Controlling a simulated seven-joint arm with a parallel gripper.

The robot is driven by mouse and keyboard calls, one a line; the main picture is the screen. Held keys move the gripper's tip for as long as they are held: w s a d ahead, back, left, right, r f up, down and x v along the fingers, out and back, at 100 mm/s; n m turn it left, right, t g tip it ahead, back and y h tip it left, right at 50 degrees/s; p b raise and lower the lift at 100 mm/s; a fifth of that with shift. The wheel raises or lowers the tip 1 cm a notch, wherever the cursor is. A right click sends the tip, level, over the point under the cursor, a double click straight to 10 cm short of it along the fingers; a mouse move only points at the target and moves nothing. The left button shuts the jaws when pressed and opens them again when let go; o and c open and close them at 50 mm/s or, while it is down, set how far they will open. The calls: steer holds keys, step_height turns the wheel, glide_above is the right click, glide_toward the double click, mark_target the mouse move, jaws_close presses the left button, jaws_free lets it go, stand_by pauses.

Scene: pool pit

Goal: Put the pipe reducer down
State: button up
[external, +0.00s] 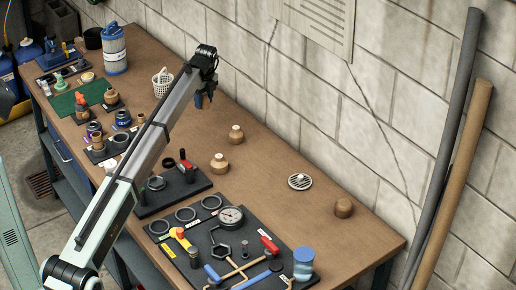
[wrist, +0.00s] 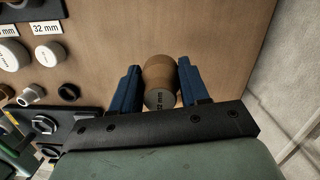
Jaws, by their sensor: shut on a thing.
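The pipe reducer (wrist: 160,73) is a brown, stepped round piece with a grey end face marked "32 mm". In the wrist view it sits between the two blue fingers of my gripper (wrist: 158,88), which are shut on it. In the external view my gripper (external: 204,99) is over the far part of the brown bench, near the block wall; the held reducer cannot be made out there. Brown bench top (wrist: 105,70) shows around the reducer in the wrist view. I cannot tell whether the reducer touches the bench.
Similar tan pieces (external: 220,163), (external: 236,134) and a brown one (external: 343,208) stand on the bench. A white basket (external: 162,84) is left of my gripper. A round grate (external: 299,181) and a gauge board (external: 200,240) lie nearer. Labelled fittings (wrist: 12,55) are at left in the wrist view.

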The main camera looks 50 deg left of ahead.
steer(key=shift+m, duration=0.8)
steer(key=w+d, duration=0.2)
steer(key=d, duration=0.2)
steer(key=w+d, duration=0.2)
steer(key=d, duration=0.2)
steer(key=w+d+r, duration=0.1)
steer(key=d, duration=0.3)
steer(key=shift+w, duration=0.4)
steer(key=d+m, duration=0.1)
steer(key=d, duration=1)
steer(key=n, duration=0.3)
glide_above(251, 186)
steer(key=shift+d+f, duration=0.2)
steer(key=shift+f, duration=5.15)
steer(key=shift+f, duration=0.1)
steer(key=o, duration=1.1)
